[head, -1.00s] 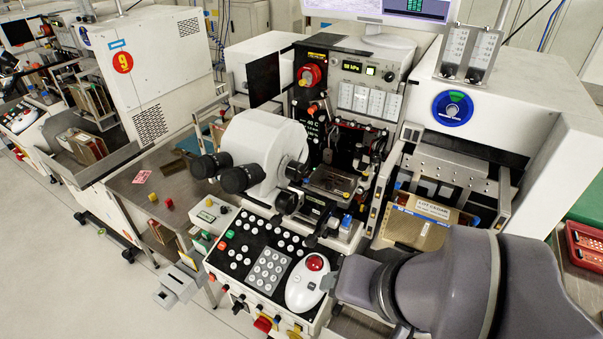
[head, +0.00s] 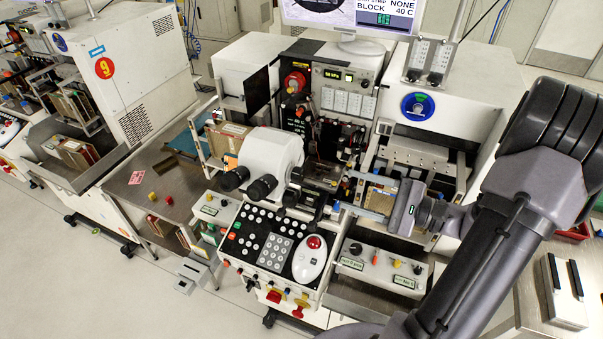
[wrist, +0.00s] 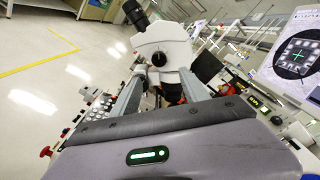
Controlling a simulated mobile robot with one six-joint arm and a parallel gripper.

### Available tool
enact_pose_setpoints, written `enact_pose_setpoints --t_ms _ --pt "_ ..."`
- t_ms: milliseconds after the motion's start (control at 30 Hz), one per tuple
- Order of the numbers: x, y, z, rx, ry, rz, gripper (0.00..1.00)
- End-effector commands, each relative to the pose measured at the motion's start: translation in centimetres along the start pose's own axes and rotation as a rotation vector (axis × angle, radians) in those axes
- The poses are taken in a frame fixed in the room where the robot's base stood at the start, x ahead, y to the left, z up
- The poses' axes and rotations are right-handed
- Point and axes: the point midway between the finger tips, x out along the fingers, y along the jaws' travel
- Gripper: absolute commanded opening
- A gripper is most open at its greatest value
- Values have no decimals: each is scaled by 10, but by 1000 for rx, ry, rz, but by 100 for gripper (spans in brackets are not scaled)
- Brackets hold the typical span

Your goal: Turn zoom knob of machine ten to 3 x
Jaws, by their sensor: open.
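The machine in front of me has a white microscope head (head: 268,150) with black eyepieces (head: 248,183). A small dark round knob (head: 296,174) sits on its right side; in the wrist view the knob (wrist: 158,59) faces me between the fingertips, further off. I cannot read a zoom scale or its setting. My gripper (head: 342,191) is open and empty, right of the microscope and pointing left at it. It also shows in the wrist view (wrist: 160,77), fingers apart to either side of the knob. A visible gap separates it from the microscope.
Below the microscope is a control panel (head: 270,245) with buttons and a white trackball unit (head: 310,259). A smaller knob box (head: 381,265) sits below my gripper. The monitor (head: 352,14) stands behind. The neighbouring machine at left carries a red 9 sign (head: 104,67).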

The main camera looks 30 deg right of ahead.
Motion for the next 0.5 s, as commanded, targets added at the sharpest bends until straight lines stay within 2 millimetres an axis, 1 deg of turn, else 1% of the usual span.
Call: enact_pose_setpoints --t_ms 33,100,233,300,400,500 --pt "16 1 1 0 -6 6 53" --pt "37 1 1 0 -6 7 53" --pt "73 1 2 0 -5 7 53" --pt "87 1 1 0 -3 6 53" --pt "101 1 1 0 -3 5 53" --pt "108 1 1 1 -2 4 53"
